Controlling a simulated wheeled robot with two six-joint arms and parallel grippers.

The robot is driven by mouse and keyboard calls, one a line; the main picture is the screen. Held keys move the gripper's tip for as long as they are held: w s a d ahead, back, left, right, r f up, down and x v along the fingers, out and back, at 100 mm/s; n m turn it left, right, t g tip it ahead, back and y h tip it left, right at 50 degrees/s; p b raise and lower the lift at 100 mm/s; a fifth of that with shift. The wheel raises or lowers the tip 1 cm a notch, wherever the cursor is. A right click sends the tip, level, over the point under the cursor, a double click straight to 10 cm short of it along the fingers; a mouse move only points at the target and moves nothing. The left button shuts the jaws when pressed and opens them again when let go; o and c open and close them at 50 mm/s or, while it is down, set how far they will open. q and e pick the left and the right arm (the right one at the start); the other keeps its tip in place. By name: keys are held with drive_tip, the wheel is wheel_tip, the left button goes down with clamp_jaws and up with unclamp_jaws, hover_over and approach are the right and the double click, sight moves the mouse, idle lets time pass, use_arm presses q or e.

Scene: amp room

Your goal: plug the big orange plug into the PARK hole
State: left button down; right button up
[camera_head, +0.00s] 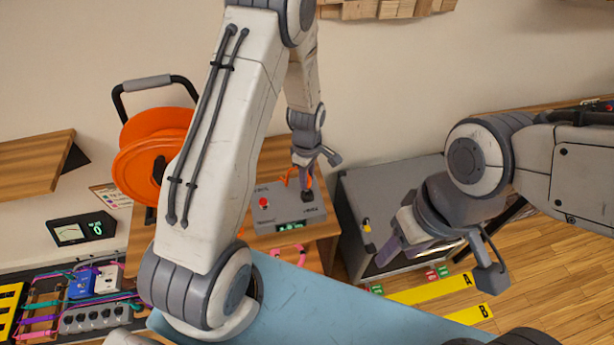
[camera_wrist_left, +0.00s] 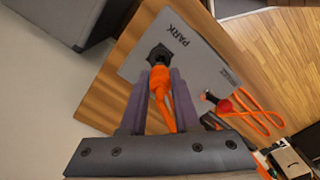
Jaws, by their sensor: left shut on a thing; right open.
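The grey box (camera_head: 285,213) with a red button stands on a wooden table in the head view. In the left wrist view its top panel (camera_wrist_left: 190,75) shows the word PARK beside a dark round hole (camera_wrist_left: 174,31) or socket. My left gripper (camera_head: 303,180) is shut on the big orange plug, its purple fingers (camera_wrist_left: 159,78) on either side of it. The orange plug (camera_wrist_left: 160,84) points at the dark socket by PARK, and its dark front end meets the socket in the picture. How deep it sits cannot be told. My right gripper (camera_head: 415,240) is open and empty.
An orange cable reel (camera_head: 150,150) stands left of the box. Orange cable (camera_wrist_left: 265,118) loops beside the red button (camera_wrist_left: 224,106). A grey cabinet (camera_head: 385,190) stands right of the table. A blue surface (camera_head: 340,305) lies in front.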

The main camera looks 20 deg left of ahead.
use_arm(q)
drive_tip(key=shift+f+b, duration=1.15)
drive_tip(key=shift+f, duration=0.5)
drive_tip(key=c, duration=0.6)
unclamp_jaws()
drive_tip(key=shift+o, duration=0.2)
drive_tip(key=shift+r, duration=0.1)
wheel_tip(320, 180, up, 10)
drive_tip(key=shift+r+b, duration=0.15)
drive_tip(key=shift+b, duration=0.75)
